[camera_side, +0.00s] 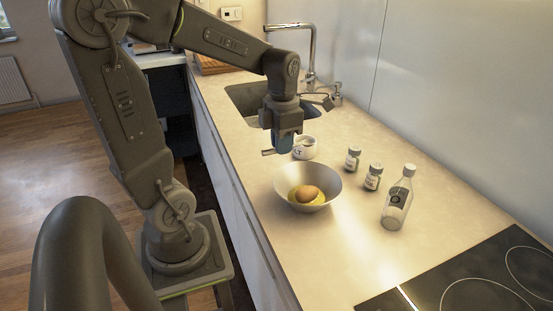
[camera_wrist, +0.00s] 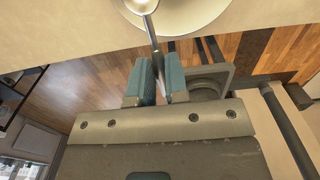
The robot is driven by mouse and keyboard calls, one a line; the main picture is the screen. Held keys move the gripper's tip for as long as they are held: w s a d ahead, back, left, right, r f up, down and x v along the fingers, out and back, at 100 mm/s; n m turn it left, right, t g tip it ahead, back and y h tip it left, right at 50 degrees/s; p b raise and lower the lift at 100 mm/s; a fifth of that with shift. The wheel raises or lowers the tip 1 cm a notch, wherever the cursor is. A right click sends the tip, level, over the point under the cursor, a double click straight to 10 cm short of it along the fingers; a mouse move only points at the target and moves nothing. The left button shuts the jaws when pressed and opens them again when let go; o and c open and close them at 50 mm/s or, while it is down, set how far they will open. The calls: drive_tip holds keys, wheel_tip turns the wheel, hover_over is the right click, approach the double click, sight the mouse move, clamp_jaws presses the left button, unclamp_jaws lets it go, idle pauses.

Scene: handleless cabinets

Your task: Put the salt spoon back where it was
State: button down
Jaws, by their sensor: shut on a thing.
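My gripper (camera_side: 283,146) is over the counter, beside and partly in front of the white salt jar (camera_side: 305,148). In the wrist view my gripper (camera_wrist: 159,80) has its teal fingers closed on the metal salt spoon (camera_wrist: 151,32). The spoon's rounded end is at the top edge of that view, against a pale round vessel (camera_wrist: 190,18) that is cut off; I cannot tell which vessel it is. In the side view a short end of the spoon (camera_side: 267,152) sticks out left of the fingers. The rest of the spoon is hidden there.
A metal bowl (camera_side: 325,202) with a brown egg-like thing and yellow content stands in front. Two small jars (camera_side: 353,158) (camera_side: 372,177) and a glass bottle (camera_side: 397,199) stand to the right. The sink (camera_side: 245,98) is behind, the hob (camera_side: 490,280) in front.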

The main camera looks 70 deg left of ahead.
drive_tip(key=a+f, duration=0.6)
drive_tip(key=a, duration=0.4)
hover_over(266, 174)
wheel_tip(266, 174, down, 4)
drive_tip(key=shift+s+d+r, duration=0.1)
drive_tip(key=shift+f, duration=2.25)
drive_tip(key=shift+f, duration=0.15)
drive_tip(key=c, duration=1.1)
unclamp_jaws()
